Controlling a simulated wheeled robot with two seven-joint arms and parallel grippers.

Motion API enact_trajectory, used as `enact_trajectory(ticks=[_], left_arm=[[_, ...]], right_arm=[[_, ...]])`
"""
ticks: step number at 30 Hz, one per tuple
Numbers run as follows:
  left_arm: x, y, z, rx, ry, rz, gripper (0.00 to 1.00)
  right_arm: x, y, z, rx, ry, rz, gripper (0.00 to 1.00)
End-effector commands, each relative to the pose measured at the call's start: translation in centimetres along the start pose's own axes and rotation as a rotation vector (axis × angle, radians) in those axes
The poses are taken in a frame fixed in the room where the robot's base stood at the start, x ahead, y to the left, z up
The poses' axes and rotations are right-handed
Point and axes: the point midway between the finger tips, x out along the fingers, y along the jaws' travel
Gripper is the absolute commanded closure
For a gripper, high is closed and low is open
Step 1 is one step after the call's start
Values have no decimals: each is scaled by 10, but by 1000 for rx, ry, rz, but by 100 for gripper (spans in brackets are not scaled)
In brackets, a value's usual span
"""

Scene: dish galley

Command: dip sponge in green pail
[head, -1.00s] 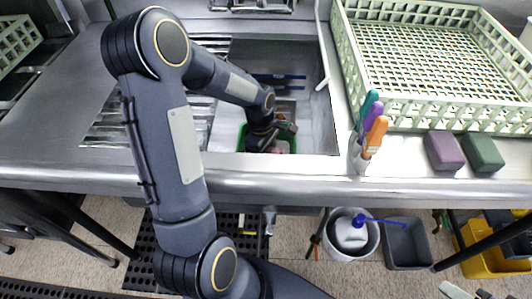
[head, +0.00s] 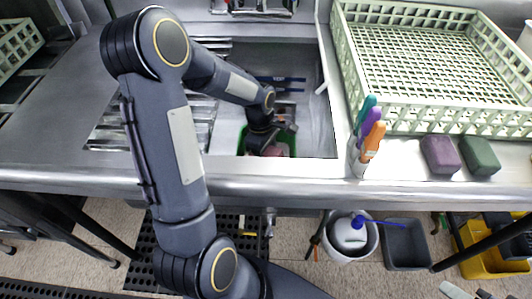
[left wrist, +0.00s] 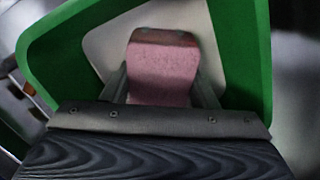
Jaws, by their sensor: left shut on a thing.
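The green pail (head: 291,137) stands in the sink basin, partly hidden in the head view by my left arm and gripper. In the left wrist view its green wall (left wrist: 240,50) surrounds a pale grey inside. My left gripper (head: 262,147) is at the pail's mouth. It is shut on a pink sponge (left wrist: 162,72), which sits between its two fingers over the pail's inside. My right gripper is not in view.
A pale green rack (head: 390,103) stands on the right counter. Upright brushes (head: 370,143) stand at the sink's front right. A purple block (head: 440,155) and a dark green block (head: 479,155) lie nearby. A white bucket (head: 349,238) is on the floor.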

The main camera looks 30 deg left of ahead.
Motion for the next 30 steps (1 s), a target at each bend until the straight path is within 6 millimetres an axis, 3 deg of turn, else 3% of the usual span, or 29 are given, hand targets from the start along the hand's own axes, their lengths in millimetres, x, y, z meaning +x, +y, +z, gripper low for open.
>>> enact_trajectory(ticks=[30], left_arm=[[-85, -1, 11, -1, 0, 0, 65]], right_arm=[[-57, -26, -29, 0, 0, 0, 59]])
